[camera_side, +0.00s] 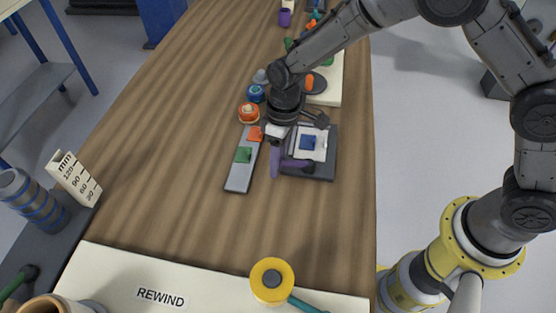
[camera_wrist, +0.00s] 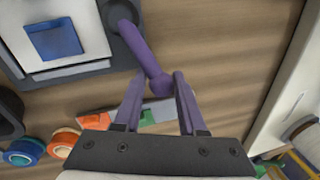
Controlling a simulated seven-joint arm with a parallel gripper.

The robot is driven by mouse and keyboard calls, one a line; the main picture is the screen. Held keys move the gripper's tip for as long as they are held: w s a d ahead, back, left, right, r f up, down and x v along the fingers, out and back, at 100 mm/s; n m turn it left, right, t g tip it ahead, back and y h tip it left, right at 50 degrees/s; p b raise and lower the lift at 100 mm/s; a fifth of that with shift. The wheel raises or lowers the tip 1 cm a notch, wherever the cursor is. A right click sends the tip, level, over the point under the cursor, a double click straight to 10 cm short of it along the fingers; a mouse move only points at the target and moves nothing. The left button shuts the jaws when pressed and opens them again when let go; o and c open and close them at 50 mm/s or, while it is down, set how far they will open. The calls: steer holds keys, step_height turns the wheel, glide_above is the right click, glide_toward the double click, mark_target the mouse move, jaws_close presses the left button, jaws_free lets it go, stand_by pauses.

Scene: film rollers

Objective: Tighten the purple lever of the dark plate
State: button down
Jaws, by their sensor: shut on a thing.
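The dark plate (camera_side: 328,172) lies flat on the wooden table, with a pale square and a blue block (camera_side: 308,142) on it. The purple lever (camera_side: 298,163) runs along the plate's near edge. In the wrist view the lever (camera_wrist: 143,45) reaches from its round pivot at the plate's corner down to a rounded end. My gripper (camera_side: 275,166) points down at the plate's left near corner. In the wrist view my gripper (camera_wrist: 159,82) has one finger on each side of the lever's rounded end, shut on it. Contact at the fingertips is partly hidden.
A grey strip (camera_side: 238,182) with green and orange blocks lies just left of my gripper. Orange (camera_side: 249,112) and blue (camera_side: 256,93) rolls stand beyond it. A cream board (camera_side: 330,88) lies behind the plate.

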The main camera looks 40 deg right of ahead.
steer(key=shift+s, duration=0.1)
steer(key=c, duration=0.5)
jaws_free()
steer(key=shift+r, duration=0.5)
steer(key=r, duration=0.4)
steer(key=w+d+r, duration=0.1)
steer(key=r, duration=0.3)
steer(key=d+r, duration=0.1)
steer(key=r, duration=0.3)
steer(key=shift+w+d+r, duration=0.15)
steer(key=shift+w+r, duration=0.1)
steer(key=shift+w, duration=0.05)
steer(key=shift+d, duration=0.1)
